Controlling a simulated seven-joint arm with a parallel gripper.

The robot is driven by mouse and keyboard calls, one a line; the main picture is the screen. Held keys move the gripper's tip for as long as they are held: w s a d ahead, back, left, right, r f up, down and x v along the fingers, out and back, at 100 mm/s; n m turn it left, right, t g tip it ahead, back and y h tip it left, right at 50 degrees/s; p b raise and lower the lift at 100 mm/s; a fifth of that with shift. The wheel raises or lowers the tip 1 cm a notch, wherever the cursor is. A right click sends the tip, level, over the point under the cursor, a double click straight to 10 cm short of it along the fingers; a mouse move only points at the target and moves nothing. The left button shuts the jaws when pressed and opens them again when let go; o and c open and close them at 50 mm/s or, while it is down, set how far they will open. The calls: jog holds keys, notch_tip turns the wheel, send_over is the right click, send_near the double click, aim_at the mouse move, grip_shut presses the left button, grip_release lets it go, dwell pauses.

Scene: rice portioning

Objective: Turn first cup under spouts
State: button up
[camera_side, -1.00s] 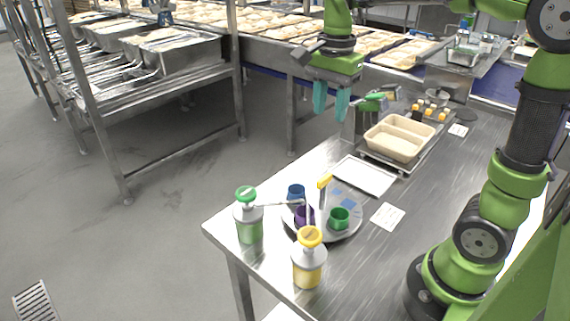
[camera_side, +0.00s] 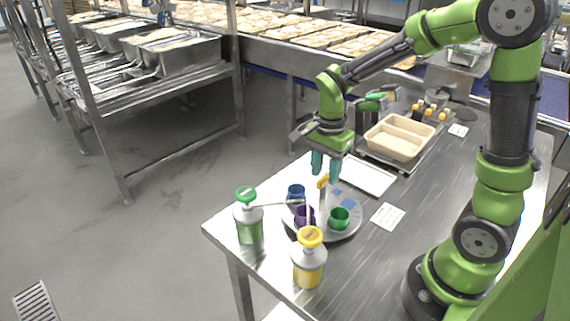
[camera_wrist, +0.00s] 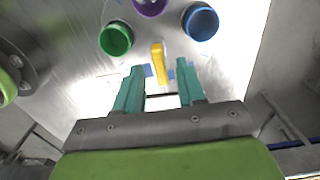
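A round grey turntable (camera_side: 327,233) near the table's front-left corner carries a blue cup (camera_side: 296,191), a purple cup (camera_side: 304,214) and a green cup (camera_side: 339,217). An upright yellow handle (camera_side: 323,181) stands on it. A green-topped pump bottle (camera_side: 248,215) and a yellow-topped pump bottle (camera_side: 309,258) stand beside it, spouts reaching over the purple cup. My gripper (camera_side: 326,172) points down near the handle, with teal fingers apart. In the wrist view, the yellow handle (camera_wrist: 158,62) lies ahead of the open fingers (camera_wrist: 159,72), between the green cup (camera_wrist: 116,38) and blue cup (camera_wrist: 200,21).
A white sheet or tray (camera_side: 365,175) lies behind the turntable, and a two-compartment beige tray (camera_side: 398,138) stands farther back. A label card (camera_side: 388,216) lies to the right. The table's right middle is clear.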

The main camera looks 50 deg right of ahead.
jog(key=shift+f, duration=0.6)
grip_shut()
